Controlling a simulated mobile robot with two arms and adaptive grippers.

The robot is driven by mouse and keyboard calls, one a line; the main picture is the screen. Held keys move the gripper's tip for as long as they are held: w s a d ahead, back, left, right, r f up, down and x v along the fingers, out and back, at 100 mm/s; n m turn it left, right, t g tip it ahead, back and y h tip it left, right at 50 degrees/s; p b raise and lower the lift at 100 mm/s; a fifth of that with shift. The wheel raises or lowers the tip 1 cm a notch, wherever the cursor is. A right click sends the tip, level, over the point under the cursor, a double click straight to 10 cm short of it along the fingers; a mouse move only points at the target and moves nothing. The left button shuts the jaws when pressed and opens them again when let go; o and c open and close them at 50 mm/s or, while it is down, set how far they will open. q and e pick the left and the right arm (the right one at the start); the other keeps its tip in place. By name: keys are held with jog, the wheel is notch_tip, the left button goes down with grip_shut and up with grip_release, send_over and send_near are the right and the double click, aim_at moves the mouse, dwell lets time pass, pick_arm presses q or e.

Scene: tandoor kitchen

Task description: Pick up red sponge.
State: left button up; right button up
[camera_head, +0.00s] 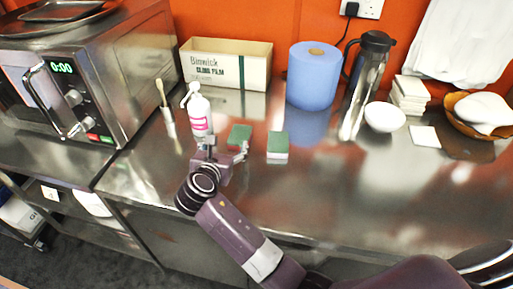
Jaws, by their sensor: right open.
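No red sponge shows; the two sponges in view have green tops. One sponge (240,132) lies on the steel counter just beyond my right gripper. The other sponge (278,142), green over a pale layer, lies a little to its right, apart from the gripper. My right gripper (226,146) is open, with its fingers spread low over the counter, in front of the first sponge and partly hiding its near side. I cannot tell whether it touches it. My left gripper is out of view.
A cling film box (226,66), blue paper roll (313,76), flask (366,77) and white bowl (384,117) stand behind. The front right counter is clear.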

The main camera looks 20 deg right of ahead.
aim_at(239, 136)
jog(key=shift+s+d+f+h, duration=0.2)
jog(key=shift+d+h, duration=0.1)
jog(key=shift+d, duration=0.3)
jog(key=shift+d+g, duration=0.3)
jog(key=shift+d, duration=0.05)
jog(key=x, duration=0.6)
jog(key=shift+w+d+r+p, duration=0.1)
jog(key=shift+w+d+p, duration=0.1)
jog(key=shift+d+p, duration=0.1)
jog(key=shift+w+d, duration=0.2)
jog(key=shift+w, duration=0.15)
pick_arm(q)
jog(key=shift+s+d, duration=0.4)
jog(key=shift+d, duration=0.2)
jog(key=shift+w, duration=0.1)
pick_arm(e)
jog(key=c, duration=0.8)
